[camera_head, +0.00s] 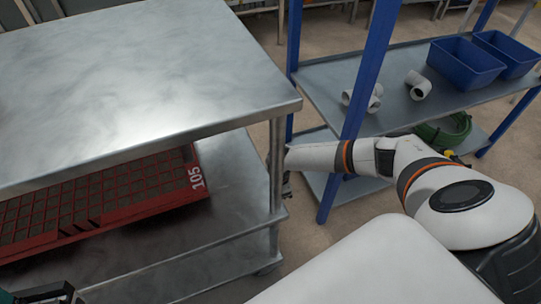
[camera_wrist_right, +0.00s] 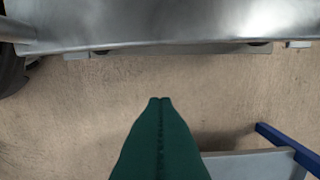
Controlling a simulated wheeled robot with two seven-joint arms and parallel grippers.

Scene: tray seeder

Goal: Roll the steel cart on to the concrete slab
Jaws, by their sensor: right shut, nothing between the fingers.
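The steel cart (camera_head: 150,75) fills the left of the head view, with a shiny top, a lower shelf (camera_head: 235,180) and a corner post (camera_head: 277,150). In the right wrist view a steel edge (camera_wrist_right: 150,32), apparently the cart's, spans the top. My right gripper (camera_wrist_right: 160,100) is shut and empty, its green fingers over bare floor and apart from that edge. In the head view my right arm reaches to beside the post; the fingers are hidden there. A dark part at the bottom left, apparently my left gripper (camera_head: 45,293), is cut off. I cannot make out a separate concrete slab.
A red seed tray (camera_head: 110,217) marked 105 lies on the cart's lower shelf. A blue-framed rack (camera_head: 330,83) stands close on the right, with white pipe fittings (camera_head: 418,86), blue bins (camera_head: 465,62) and a green hose (camera_head: 448,133). Tan floor (camera_wrist_right: 75,105) is open between.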

